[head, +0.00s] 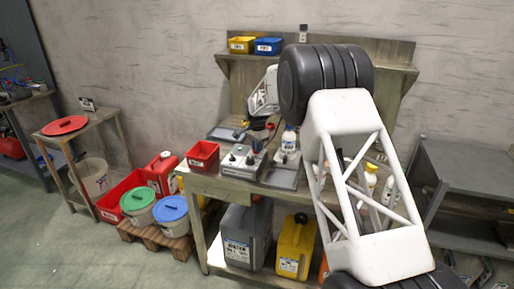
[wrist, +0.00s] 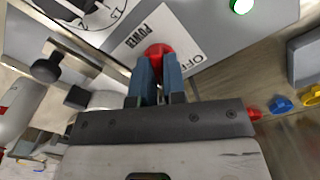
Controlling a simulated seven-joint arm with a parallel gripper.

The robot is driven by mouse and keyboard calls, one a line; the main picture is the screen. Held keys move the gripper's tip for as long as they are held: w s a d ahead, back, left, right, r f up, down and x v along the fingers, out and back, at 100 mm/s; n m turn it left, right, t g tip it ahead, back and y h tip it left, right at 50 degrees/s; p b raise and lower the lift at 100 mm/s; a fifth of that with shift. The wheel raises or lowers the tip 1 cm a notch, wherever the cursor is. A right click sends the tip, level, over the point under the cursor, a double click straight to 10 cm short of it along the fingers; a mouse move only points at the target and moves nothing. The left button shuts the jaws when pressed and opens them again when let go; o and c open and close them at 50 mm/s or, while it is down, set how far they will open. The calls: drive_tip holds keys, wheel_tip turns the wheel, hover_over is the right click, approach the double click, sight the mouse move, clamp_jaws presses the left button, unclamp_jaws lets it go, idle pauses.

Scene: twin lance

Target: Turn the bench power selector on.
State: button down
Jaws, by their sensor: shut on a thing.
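In the wrist view, my gripper (wrist: 158,82) has two blue fingers closed on a red knob (wrist: 158,49). The knob sits against a light panel with a white label (wrist: 172,32) reading POWER and OFF. The fingers cover part of the knob and the label, so I cannot tell which way the knob points. A green light (wrist: 242,6) glows on the same panel. In the head view, my gripper (head: 240,134) is small above the workbench (head: 222,190), and the red knob cannot be made out there.
A grey box with dark knobs (head: 238,163), a red bin (head: 203,155) and several bottles stand on the bench. Yellow (head: 241,44) and blue (head: 268,46) bins sit on the shelf above. A black knob (wrist: 47,70) shows left of my fingers in the wrist view.

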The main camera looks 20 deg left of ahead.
drive_tip(key=c, duration=1.2)
unclamp_jaws()
drive_tip(key=shift+r, duration=0.15)
wheel_tip(320, 180, up, 7)
drive_tip(key=shift+r, duration=0.25)
